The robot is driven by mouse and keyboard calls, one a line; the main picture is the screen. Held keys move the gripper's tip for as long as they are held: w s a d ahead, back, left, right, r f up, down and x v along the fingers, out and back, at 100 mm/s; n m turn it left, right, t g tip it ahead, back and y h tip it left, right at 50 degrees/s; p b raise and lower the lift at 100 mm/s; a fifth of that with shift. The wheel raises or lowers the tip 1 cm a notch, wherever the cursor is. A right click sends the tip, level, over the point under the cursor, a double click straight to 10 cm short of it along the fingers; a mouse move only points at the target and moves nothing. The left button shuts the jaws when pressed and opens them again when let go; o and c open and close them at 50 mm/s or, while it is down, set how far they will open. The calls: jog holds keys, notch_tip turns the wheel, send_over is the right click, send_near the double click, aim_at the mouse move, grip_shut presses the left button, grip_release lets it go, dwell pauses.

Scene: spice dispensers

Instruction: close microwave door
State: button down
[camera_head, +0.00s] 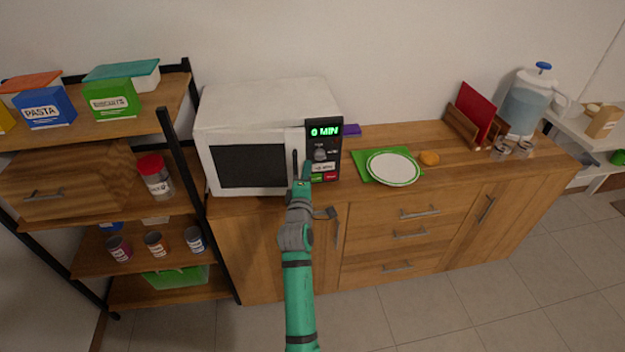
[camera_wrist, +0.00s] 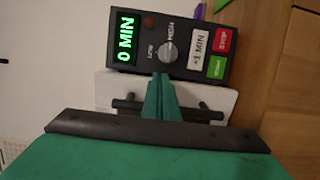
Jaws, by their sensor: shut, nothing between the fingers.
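The white microwave (camera_head: 262,103) stands on the wooden counter with its display reading 0 MIN. Its door (camera_head: 250,166), with a dark window, looks flush with the front or nearly so; I cannot tell whether a small gap is left. The dark bar handle (camera_head: 295,161) is on the door's right side, and it shows in the wrist view (camera_wrist: 205,113) behind my fingers. My gripper (camera_head: 306,168) is shut and empty, in front of the door's right edge beside the control panel (camera_head: 322,150). In the wrist view, its green fingertips (camera_wrist: 161,80) reach the panel's edge; contact is unclear.
A shelf rack (camera_head: 165,130) with boxes and cans stands close on the left. A white plate (camera_head: 392,168) on a green mat lies right of the microwave. A water dispenser (camera_head: 526,105) stands farther right. The floor (camera_head: 440,310) in front is clear.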

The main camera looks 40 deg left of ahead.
jog(key=shift+w+a+n+g+y, duration=0.3)
jog(key=shift+w+a, duration=0.3)
jog(key=shift+w, duration=0.2)
